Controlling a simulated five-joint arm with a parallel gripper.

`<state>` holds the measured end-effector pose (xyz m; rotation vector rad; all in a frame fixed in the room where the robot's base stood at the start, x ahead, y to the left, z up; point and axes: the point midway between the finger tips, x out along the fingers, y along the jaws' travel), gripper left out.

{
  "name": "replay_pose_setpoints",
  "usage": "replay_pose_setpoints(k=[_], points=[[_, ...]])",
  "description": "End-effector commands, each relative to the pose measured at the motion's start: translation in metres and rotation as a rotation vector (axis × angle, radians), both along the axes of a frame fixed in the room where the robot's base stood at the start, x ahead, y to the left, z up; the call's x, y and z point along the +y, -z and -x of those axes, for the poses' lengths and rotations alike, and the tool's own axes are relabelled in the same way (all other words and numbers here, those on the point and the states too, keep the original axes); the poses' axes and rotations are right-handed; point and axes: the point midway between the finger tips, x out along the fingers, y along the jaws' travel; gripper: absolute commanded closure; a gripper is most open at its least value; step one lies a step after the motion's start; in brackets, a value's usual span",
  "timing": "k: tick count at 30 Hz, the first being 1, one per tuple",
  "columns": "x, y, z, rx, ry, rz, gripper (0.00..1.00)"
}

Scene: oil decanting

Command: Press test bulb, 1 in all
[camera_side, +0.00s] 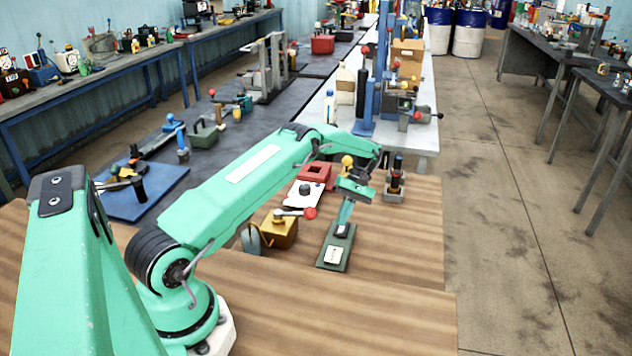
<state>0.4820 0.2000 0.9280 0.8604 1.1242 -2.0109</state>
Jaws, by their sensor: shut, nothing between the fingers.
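My gripper (344,220) points down over a dark green block (338,259) on the wooden bench. It is shut, with nothing seen in its fingers. The block has a white label on its near end. The fingertips are at a small dark spot on the far part of the block. I cannot tell whether they touch it. No test bulb can be made out for certain; one at the fingertips would be largely hidden.
A yellow-brown box with a red-knobbed lever (283,234) stands just left of the block. Behind are a white plate with a dark round piece (306,192), a red block (316,174) and a grey holder with dark bottles (394,190). The bench's right front (400,265) is clear.

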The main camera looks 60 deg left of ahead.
Motion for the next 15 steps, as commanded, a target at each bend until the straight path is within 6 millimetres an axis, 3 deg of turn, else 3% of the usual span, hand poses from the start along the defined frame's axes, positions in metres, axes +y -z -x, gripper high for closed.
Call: replay_pose_setpoints(k=[15], points=[[-0.0007, 0.0059, -0.0004, 0.0, 0.0, -0.001, 1.0]])
